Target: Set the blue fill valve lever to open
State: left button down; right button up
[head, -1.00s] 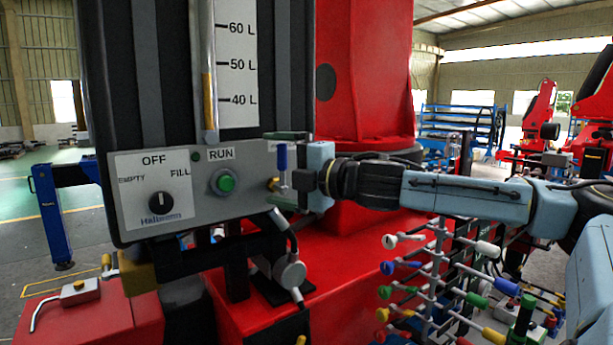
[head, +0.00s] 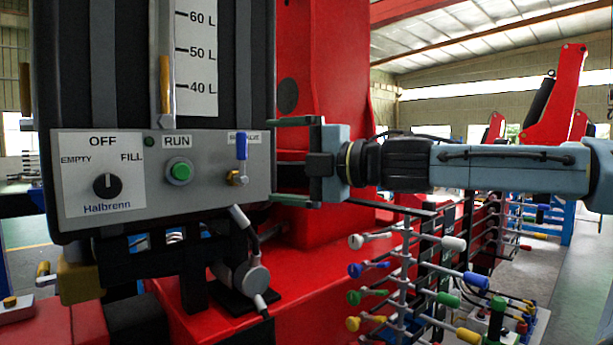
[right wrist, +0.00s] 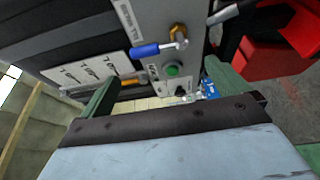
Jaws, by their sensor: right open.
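The blue fill valve lever (head: 241,147) stands upright above its brass valve body (head: 233,178), at the right end of the grey control panel. The lever also shows in the right wrist view (right wrist: 148,49), beside the brass fitting (right wrist: 178,33). My right gripper (head: 274,160) is open and empty just right of the lever. Its two green fingers are apart, one above and one below the lever's height, and a gap separates them from the lever. The label behind the lever is partly covered. My left gripper is not in view.
The grey panel (head: 215,200) carries a black selector knob (head: 107,185) and a green RUN button (head: 179,171). Below the gripper, a rack of coloured levers (head: 405,280) stands close. A red machine body (head: 325,80) rises behind the gripper.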

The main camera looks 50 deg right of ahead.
jog(key=shift+v, duration=2)
